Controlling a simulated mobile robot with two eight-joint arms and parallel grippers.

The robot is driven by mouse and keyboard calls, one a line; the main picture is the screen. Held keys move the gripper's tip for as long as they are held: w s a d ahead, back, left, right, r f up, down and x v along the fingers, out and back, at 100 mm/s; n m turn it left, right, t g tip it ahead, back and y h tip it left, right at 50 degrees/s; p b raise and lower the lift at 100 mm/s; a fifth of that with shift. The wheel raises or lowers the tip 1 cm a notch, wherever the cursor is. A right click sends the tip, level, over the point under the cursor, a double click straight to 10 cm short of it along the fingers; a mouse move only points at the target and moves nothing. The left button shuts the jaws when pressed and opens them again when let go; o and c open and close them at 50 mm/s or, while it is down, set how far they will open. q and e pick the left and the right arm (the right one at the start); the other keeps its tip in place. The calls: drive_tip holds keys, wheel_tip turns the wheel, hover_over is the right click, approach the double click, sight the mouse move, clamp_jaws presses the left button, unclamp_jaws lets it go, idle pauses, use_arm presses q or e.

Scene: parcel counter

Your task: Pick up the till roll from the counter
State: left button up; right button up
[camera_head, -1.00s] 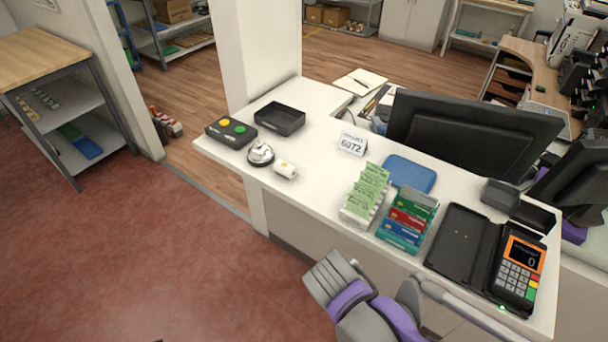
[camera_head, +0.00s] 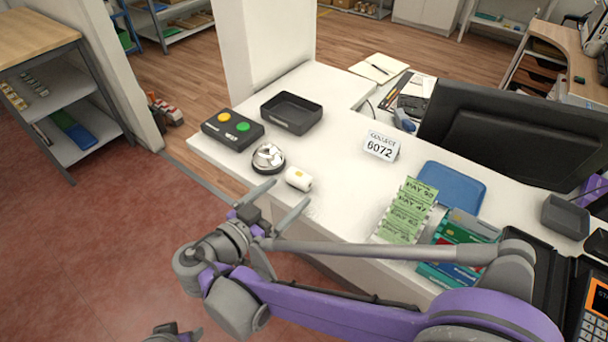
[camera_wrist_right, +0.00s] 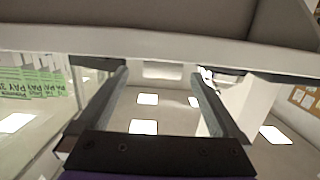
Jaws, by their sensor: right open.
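The till roll (camera_head: 298,179) is a small white cylinder lying on the white counter (camera_head: 335,215), just right of the silver bell, in the head view. My right gripper (camera_head: 291,191) is open at the counter's front edge. Its two grey fingers point toward the roll, with the tips close to its near side and nothing held. In the right wrist view, the open fingers (camera_wrist_right: 160,85) show with a pale shape between their tips; I cannot tell if it is the roll.
The bell (camera_head: 268,158), a black two-button box (camera_head: 232,129) and a black tray (camera_head: 291,113) stand close behind and left of the roll. A number sign (camera_head: 381,146), green cards (camera_head: 408,211) and a blue pad (camera_head: 452,188) are to the right. Counter between roll and sign is clear.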

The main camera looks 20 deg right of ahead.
sight(295, 186)
drive_tip(key=x, duration=0.4)
drive_tip(key=shift+w, duration=0.1)
drive_tip(key=x, duration=0.5)
drive_tip(key=shift+w+r, duration=0.2)
drive_tip(key=shift+r, duration=0.1)
drive_tip(key=c, duration=1.3)
